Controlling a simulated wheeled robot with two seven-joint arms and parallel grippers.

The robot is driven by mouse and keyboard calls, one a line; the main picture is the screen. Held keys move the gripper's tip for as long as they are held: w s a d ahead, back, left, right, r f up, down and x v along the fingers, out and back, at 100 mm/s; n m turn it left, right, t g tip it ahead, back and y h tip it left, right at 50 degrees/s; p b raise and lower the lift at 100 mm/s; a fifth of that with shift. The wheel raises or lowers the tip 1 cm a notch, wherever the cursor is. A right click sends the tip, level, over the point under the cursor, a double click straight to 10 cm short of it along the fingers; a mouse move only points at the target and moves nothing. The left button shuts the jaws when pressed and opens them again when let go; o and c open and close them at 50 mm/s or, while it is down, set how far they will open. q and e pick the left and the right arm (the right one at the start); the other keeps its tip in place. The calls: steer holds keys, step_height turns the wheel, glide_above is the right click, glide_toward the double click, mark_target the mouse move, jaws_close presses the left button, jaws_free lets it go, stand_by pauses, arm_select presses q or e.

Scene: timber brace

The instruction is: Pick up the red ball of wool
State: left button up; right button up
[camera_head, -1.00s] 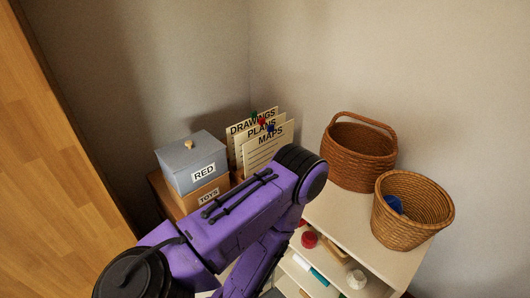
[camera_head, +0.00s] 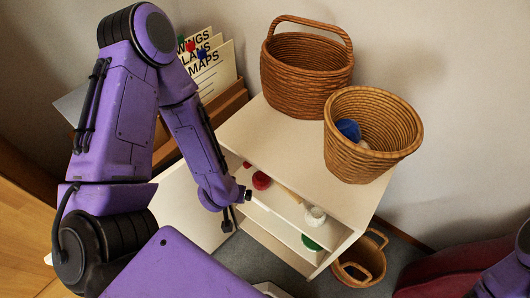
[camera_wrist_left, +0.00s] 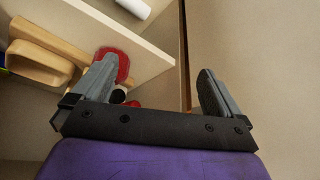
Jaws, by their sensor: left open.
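A round red thing (camera_head: 261,180) sits on the upper shelf inside the white cabinet, near its open front. It could be the red ball of wool, but it is too small to be sure. In the left wrist view a red, rough-textured thing (camera_wrist_left: 124,66) lies on a pale shelf, partly hidden behind one finger. My left gripper (camera_head: 232,215) is at the cabinet's open front, just left of the red thing. In the wrist view its fingers (camera_wrist_left: 158,70) are wide apart with nothing between them. My right gripper is not in view.
Two wicker baskets, one handled (camera_head: 305,80) and one holding something blue (camera_head: 345,160), stand on the cabinet top (camera_head: 285,150). A white object (camera_head: 315,216) and a green one (camera_head: 311,243) are on the shelves. A small basket (camera_head: 348,273) stands on the floor. Labelled files (camera_head: 215,75) stand behind my arm.

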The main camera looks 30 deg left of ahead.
arm_select(q)
steer(key=m+t+h+b, duration=0.2)
steer(key=b, duration=0.3)
glide_toward(259, 179)
steer(key=x, duration=0.4)
steer(key=shift+s+f, duration=0.3)
steer(key=shift+f, duration=0.05)
steer(key=b+x, duration=0.1)
steer(key=x, duration=0.2)
steer(key=b+x, duration=0.1)
steer(key=x, duration=0.3)
steer(key=shift+w+r, duration=0.15)
steer(key=shift+w, duration=0.2)
steer(key=shift+r, duration=0.1)
steer(key=shift+c, duration=0.9)
steer(key=c, duration=0.9)
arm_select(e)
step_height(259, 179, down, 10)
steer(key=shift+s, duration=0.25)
